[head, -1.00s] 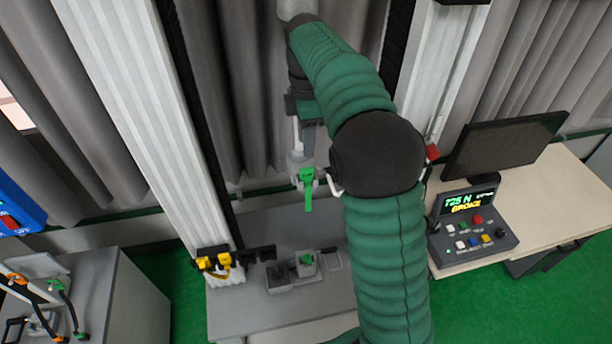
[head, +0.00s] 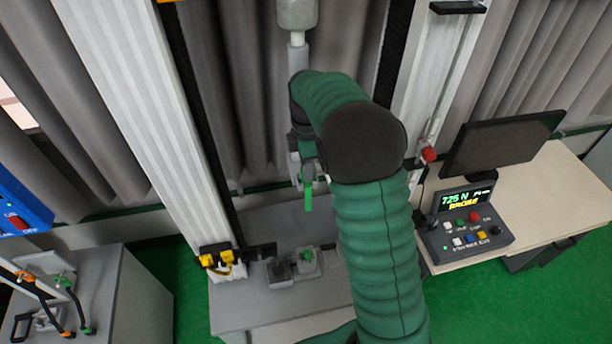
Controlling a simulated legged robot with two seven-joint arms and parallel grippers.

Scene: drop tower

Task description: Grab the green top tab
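The green top tab (head: 308,195) hangs upright in mid-air under a grey holder (head: 295,170), below the tower's rod (head: 297,55). My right arm in its green sleeve comes up from the bottom and bends over at the elbow. My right gripper (head: 306,168) points down at the upper end of the tab. The wrist and forearm hide most of the fingers, so I cannot tell whether they touch the tab or are closed. My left gripper is out of view.
A grey bench (head: 235,305) carries a lower fixture with a green piece (head: 307,256) and a grey block (head: 279,270). Yellow parts (head: 218,260) sit at the left column. A control box (head: 465,230) and monitor (head: 503,143) stand right. Tools lie on the left cabinet (head: 125,295).

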